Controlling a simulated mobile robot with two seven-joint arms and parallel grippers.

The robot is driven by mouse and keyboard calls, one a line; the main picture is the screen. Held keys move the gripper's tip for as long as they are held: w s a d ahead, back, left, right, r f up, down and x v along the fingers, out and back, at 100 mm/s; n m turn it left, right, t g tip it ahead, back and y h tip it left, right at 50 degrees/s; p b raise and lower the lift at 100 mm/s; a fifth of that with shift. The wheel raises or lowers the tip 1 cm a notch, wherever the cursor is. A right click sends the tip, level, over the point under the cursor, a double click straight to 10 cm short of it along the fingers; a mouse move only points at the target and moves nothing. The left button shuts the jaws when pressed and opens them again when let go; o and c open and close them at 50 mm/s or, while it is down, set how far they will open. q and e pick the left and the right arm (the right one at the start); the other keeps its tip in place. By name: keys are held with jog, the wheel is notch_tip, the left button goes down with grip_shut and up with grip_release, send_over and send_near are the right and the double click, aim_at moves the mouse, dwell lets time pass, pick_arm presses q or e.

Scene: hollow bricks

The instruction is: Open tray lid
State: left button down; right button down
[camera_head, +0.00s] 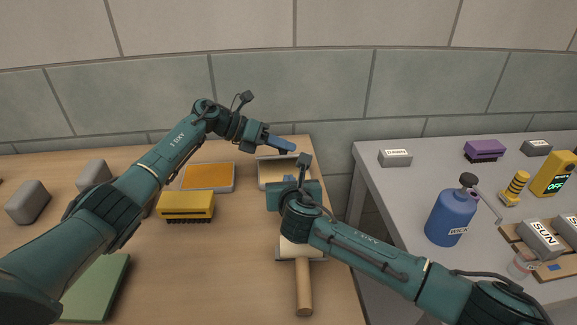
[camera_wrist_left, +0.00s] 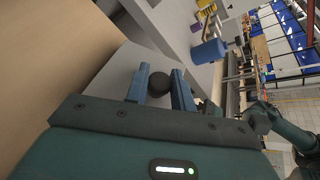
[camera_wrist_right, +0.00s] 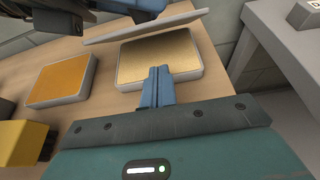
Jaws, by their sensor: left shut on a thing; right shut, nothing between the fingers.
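The tray (camera_wrist_right: 186,76) has a pale rim and tan contents; it stands near the table's back edge, and its top is uncovered in the right wrist view. Its lid (camera_wrist_right: 140,29) is a thin pale grey plate, held tilted above the tray. My left gripper (camera_head: 281,145) is shut on the lid's dark round knob (camera_wrist_left: 158,85), seen between its fingers in the left wrist view. My right gripper (camera_wrist_right: 160,72) is shut and empty, in front of the tray. In the head view my right wrist hides part of the tray (camera_head: 262,180).
An orange-filled tray (camera_head: 209,177) and a yellow brush-like block (camera_head: 186,204) stand left of the tray. A wooden-handled tool (camera_head: 303,290) lies in front. Grey blocks (camera_head: 28,201) sit at left. A gap separates the grey table (camera_head: 400,190) with a blue bottle (camera_head: 450,217).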

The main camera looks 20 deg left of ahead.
jog(key=shift+w+a+r, duration=0.2)
jog(key=shift+w+r, duration=0.25)
jog(key=shift+r, duration=0.35)
jog(key=shift+w+a+r, duration=0.15)
jog(key=shift+w+r, duration=0.3)
jog(key=shift+r, duration=0.3)
